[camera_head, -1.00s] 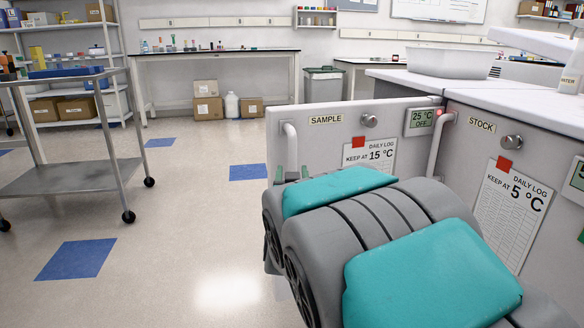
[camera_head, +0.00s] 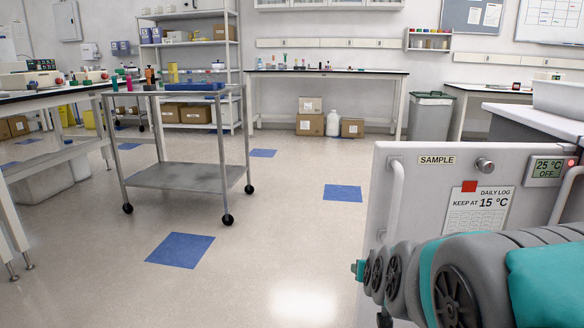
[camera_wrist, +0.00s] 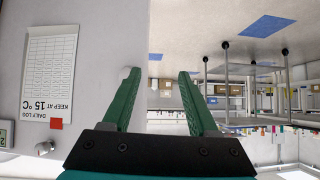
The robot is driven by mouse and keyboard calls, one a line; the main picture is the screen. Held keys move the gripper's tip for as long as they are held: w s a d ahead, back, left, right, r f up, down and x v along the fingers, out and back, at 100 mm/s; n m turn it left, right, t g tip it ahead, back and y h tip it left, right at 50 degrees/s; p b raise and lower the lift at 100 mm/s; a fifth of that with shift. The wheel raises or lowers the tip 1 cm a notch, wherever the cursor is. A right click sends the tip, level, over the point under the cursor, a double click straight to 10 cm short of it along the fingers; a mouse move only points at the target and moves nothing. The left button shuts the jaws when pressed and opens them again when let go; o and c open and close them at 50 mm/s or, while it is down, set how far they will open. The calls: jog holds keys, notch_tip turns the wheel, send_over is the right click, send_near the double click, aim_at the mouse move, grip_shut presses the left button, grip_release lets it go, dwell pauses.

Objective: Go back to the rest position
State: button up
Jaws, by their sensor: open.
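My gripper (camera_wrist: 158,76) is open in the wrist view, its two green fingers apart with nothing between them. That view is upside down. The door marked SAMPLE (camera_head: 420,190) stands at the right of the head view, with a vertical handle, a round knob and a small display reading 25 °C OFF. The same panel (camera_wrist: 95,40) fills the left of the wrist view, behind and left of the fingers; I cannot tell the exact gap. My grey and teal arm crosses the lower right of the head view and hides the lower door.
A metal cart (camera_head: 185,176) stands left of centre with items on top. A lab bench (camera_head: 55,100) is at the far left. A back bench (camera_head: 328,74), boxes and a grey bin (camera_head: 431,117) line the far wall. The floor between the cart and the SAMPLE door is free.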

jog(key=s+a+f+n+g+y+p, duration=0.1)
jog(key=s+g+p, duration=0.4)
jog(key=s, duration=2.9)
jog(key=a+g, duration=0.1)
jog(key=g, duration=0.6)
jog(key=shift+n, duration=0.4)
jog(key=shift+c, duration=0.6)
